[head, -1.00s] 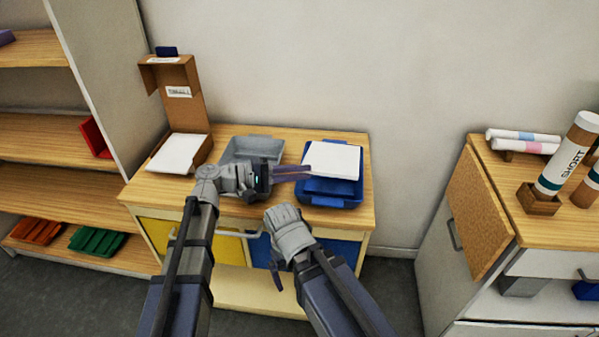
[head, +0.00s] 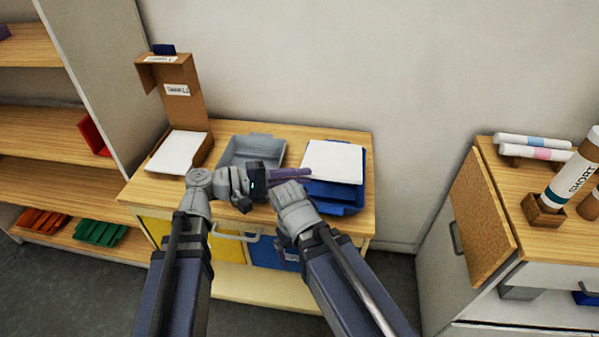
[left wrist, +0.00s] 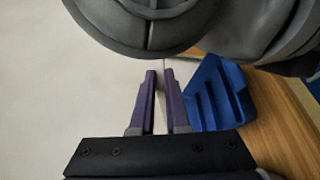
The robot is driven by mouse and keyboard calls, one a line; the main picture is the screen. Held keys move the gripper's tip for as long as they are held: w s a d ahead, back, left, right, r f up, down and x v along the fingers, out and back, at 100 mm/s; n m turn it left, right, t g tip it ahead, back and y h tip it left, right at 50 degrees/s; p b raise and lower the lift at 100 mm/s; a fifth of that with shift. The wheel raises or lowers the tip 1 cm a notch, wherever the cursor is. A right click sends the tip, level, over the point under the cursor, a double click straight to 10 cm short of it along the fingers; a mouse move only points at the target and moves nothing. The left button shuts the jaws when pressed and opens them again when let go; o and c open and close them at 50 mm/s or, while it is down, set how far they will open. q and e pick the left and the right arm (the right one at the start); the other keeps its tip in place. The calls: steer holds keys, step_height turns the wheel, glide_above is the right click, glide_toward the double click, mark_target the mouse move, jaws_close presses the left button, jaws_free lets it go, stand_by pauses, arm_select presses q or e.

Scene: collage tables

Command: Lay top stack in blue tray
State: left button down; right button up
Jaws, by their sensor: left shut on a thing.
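The white paper stack (head: 333,160) is over the blue tray (head: 338,203), covering its back and left part; I cannot tell whether it rests on the tray or is held just above it. My left gripper (head: 304,173) is shut on the stack's near left edge. In the left wrist view, its purple fingers (left wrist: 160,78) meet at the white stack (left wrist: 70,90), with the blue tray (left wrist: 214,95) to their right. My right gripper (head: 290,195) is close beside the left one; its fingers are hidden.
A grey tray (head: 225,150) stands left of the blue one. Further left, an open cardboard box (head: 184,100) has another white stack (head: 178,152) at its foot. A wall is behind the table. Another cabinet (head: 480,215) stands to the right, across a gap.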

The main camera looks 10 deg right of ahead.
arm_select(q)
steer(key=shift+w+d+f, duration=0.1)
steer(key=shift+w+f, duration=0.2)
steer(key=shift+w+d+f+b, duration=0.25)
steer(key=shift+w+f+b, duration=0.55)
steer(key=shift+f+b, duration=0.25)
steer(key=shift+w+d+f+b, duration=0.3)
steer(key=shift+w+f+b, duration=0.55)
steer(key=shift+f+b, duration=0.2)
steer(key=shift+w+d+f+b, duration=0.25)
steer(key=shift+w+f+b, duration=0.65)
steer(key=shift+b, duration=0.25)
steer(key=shift+w+d+f+b, duration=0.1)
steer(key=shift+w+f+b, duration=0.25)
steer(key=shift+f+b, duration=0.4)
steer(key=shift+w+d+f+b, duration=0.15)
steer(key=shift+w+f+b, duration=0.15)
steer(key=shift+f+b, duration=0.4)
steer(key=shift+w+d+f+b, duration=0.1)
steer(key=shift+w+f+b, duration=0.25)
steer(key=shift+f+b, duration=0.4)
steer(key=shift+c, duration=2)
jaws_free()
steer(key=shift+s, duration=0.1)
steer(key=s+a+r+p, duration=0.2)
steer(key=s, duration=0.6)
steer(key=shift+a+r+p, duration=0.25)
steer(key=shift+a+p, duration=0.1)
